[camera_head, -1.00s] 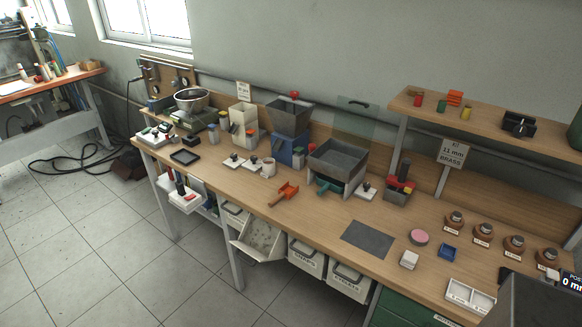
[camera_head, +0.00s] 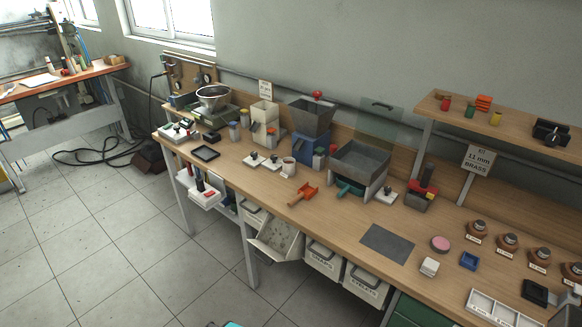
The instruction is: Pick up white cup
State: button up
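The white cup (camera_head: 289,166) stands upright on the wooden workbench (camera_head: 330,213), left of the middle of the picture. It looks small and pale, with a handle-like part at its lower left. Its inside is too small to make out. Nothing is holding it.
Small white weighted plates (camera_head: 253,160) sit left of the cup. An orange scoop (camera_head: 303,194) lies in front to its right, and a blue-based hopper (camera_head: 311,118) stands behind. A grey open-topped bin (camera_head: 361,161) is further right. Tiled floor (camera_head: 135,255) is clear in front.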

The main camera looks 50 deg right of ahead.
aim_at(289, 162)
jog(key=u, duration=0.05)
jog(key=i, duration=1)
jog(key=z, duration=0.05)
